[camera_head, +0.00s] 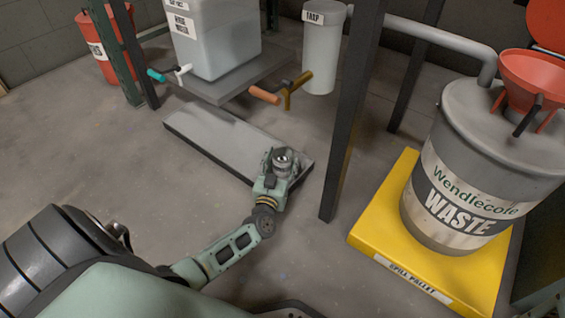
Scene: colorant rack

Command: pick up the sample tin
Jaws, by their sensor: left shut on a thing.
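The sample tin (284,155) is a small, grey metal-looking round thing with a dark opening at its top. It is near the right end of a low grey slab (215,135). My left gripper (281,163) is shut on the tin, with its fingers around it. The gripper and wrist hide the tin's lower part, so I cannot tell whether it touches the slab. My right gripper is not in view.
A dark rack post (352,120) stands just right of the gripper. Above the slab is a shelf (235,85) with a white tank (222,45) and protruding tap handles (265,95). A waste drum (455,215) stands on a yellow spill pallet (375,225). Floor at left is clear.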

